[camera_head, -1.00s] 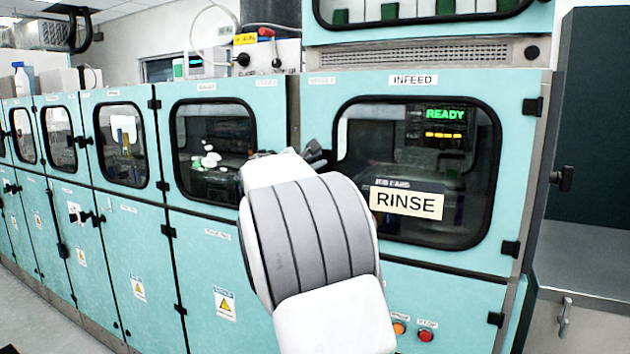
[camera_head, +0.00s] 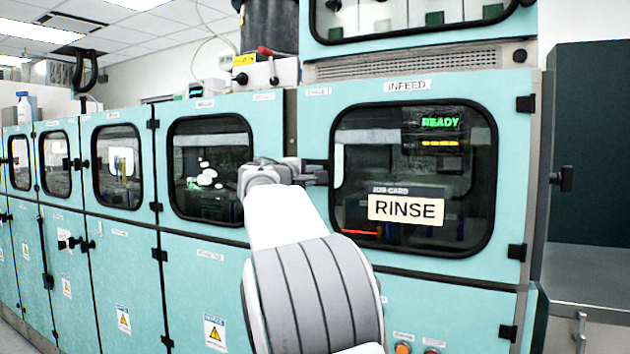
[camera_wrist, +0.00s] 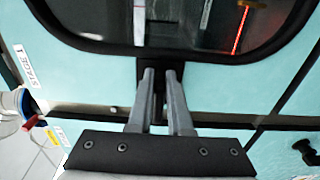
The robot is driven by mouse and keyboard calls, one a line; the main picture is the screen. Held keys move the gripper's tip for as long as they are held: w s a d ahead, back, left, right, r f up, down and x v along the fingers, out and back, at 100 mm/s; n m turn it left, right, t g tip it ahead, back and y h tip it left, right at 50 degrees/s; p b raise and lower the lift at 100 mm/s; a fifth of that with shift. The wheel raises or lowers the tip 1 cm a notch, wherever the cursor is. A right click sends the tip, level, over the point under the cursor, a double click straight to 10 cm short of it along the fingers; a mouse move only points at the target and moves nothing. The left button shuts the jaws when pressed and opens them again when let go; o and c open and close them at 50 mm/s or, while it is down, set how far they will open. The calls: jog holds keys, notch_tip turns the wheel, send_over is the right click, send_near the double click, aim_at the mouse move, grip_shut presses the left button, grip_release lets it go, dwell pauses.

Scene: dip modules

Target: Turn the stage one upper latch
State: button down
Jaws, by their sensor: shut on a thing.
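The stage one door, with the INFEED label (camera_head: 407,86) and a STAGE 1 label (camera_wrist: 27,66), is pale teal with a dark window (camera_head: 360,135). My gripper (camera_head: 322,173) is at the left edge of this door, beside the window frame. In the wrist view, its two grey fingers (camera_wrist: 161,74) are close together on either side of a small black latch (camera_wrist: 161,86) and shut on it. The fingers hide much of the latch, so its turn angle is hard to tell. My wrist covers the door edge behind it in the head view.
A RINSE card (camera_head: 406,209) and a lit READY display (camera_head: 440,122) show at the window. Another black latch (camera_wrist: 304,150) stands out at the wrist view's right edge. More teal cabinet doors run leftward. A grey counter (camera_head: 590,285) is at the right.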

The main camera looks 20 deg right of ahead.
dwell(0.4)
jog(key=c, duration=0.8)
grip_release()
jog(key=shift+c, duration=0.2)
jog(key=b+v, duration=0.1)
jog(key=v, duration=1.6)
jog(key=shift+s+a, duration=0.2)
jog(key=shift+f, duration=0.1)
